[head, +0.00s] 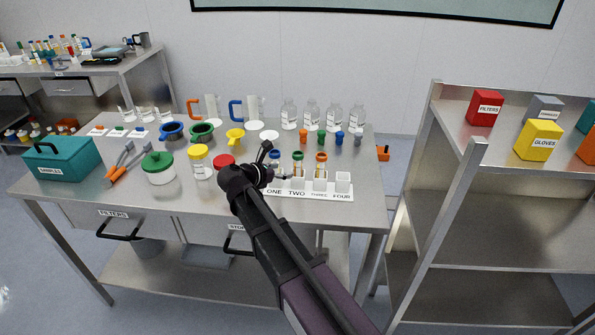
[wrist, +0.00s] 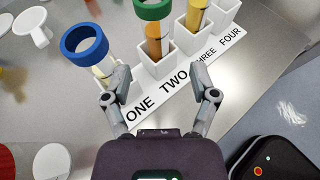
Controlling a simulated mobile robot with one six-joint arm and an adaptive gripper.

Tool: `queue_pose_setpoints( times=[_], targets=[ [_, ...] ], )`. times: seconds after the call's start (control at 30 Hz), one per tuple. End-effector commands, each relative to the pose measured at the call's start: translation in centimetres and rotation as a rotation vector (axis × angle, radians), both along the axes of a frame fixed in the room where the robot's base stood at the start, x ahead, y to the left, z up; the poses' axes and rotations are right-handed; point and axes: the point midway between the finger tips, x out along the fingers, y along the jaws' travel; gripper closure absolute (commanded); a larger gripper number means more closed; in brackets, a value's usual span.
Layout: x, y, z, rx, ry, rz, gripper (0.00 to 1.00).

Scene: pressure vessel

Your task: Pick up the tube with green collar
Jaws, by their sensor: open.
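The tube with green collar (wrist: 153,40) stands upright in the white holder marked TWO, with amber content below its collar. It also shows in the head view (head: 298,158). A blue-collared tube (wrist: 88,46) stands in holder ONE and another tube (wrist: 195,16) in holder THREE; the head view shows that one's collar as orange (head: 321,158). Holder FOUR (head: 343,183) looks empty. My gripper (wrist: 161,80) is open and empty, its fingers spread in front of holder TWO, apart from the green-collared tube. In the head view my arm partly hides the rack's left end.
The steel table (head: 95,180) holds a green-lidded jar (head: 158,168), a yellow-lidded jar (head: 200,162), a red lid (head: 224,162) and several clear bottles (head: 311,116) behind the rack. A shelf unit (head: 490,205) stands to the right. Bare tabletop lies in front of the jars.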

Motion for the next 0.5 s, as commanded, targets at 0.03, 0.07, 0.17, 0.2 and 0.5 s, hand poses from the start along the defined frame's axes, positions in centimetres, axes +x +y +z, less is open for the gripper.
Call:
queue_pose_setpoints(
  times=[0.03,0.07,0.17,0.2,0.5],
  targets=[
    [0.7,-0.5,-0.7,-0.001,0.000,-0.002,0.24],
    [1.0,-0.8,-0.8,0.000,0.000,-0.003,0.24],
    [2.0,-1.6,-1.4,0.000,0.000,-0.002,0.24],
    [2.4,-1.9,-1.5,0.000,0.000,-0.002,0.24],
    [3.5,-2.9,-1.9,0.001,0.000,0.000,0.24]
  ],
)
